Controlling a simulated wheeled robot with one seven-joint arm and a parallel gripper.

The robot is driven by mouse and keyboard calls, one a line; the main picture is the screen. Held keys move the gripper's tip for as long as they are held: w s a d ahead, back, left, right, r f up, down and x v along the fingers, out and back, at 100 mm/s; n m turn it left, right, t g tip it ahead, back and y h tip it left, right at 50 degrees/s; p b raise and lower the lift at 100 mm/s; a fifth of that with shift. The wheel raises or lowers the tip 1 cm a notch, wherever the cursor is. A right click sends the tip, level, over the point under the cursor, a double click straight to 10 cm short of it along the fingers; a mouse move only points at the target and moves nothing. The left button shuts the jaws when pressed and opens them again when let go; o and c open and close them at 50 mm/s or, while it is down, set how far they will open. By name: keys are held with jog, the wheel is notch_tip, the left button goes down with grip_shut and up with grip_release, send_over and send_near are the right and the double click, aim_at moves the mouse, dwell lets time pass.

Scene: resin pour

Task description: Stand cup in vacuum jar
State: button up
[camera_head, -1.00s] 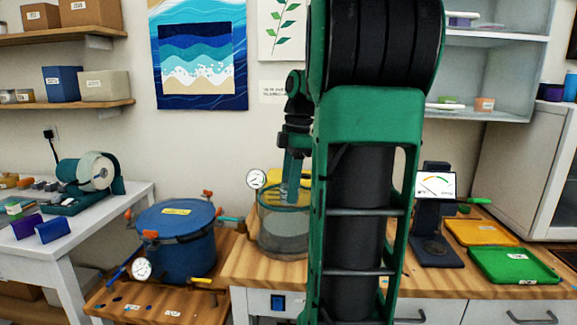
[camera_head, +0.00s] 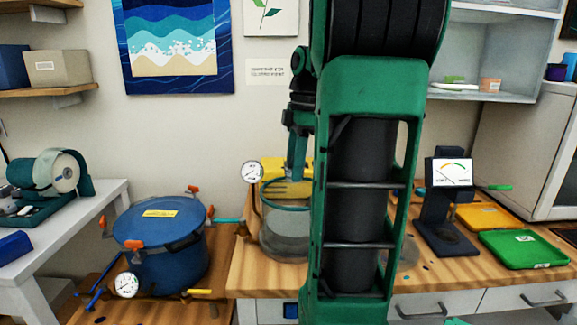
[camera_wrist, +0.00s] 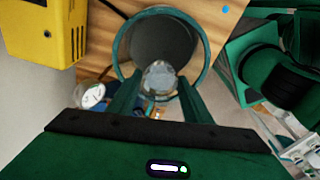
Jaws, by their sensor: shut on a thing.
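The vacuum jar (camera_head: 285,243) is a clear cylinder with a green rim on the wooden bench, left of my arm in the head view. In the wrist view its green rim (camera_wrist: 117,50) frames a dark, round interior. My gripper (camera_wrist: 157,92) is shut on a small translucent cup (camera_wrist: 160,77). The cup shows between the fingertips, against the near part of the jar's opening. In the head view my gripper (camera_head: 296,170) points down over the jar's mouth. The cup cannot be made out there, and its height relative to the rim is unclear.
A pressure gauge (camera_head: 252,172) stands at the jar's left, with a yellow box (camera_head: 272,170) behind. A blue pot (camera_head: 160,250) stands farther left.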

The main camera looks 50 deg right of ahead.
jog(key=shift+f, duration=0.1)
jog(key=shift+f, duration=5.65)
jog(key=shift+f, duration=0.45)
jog(key=o, duration=1.2)
jog(key=shift+o, duration=0.2)
jog(key=shift+d+r, duration=0.1)
jog(key=shift+r, duration=6.15)
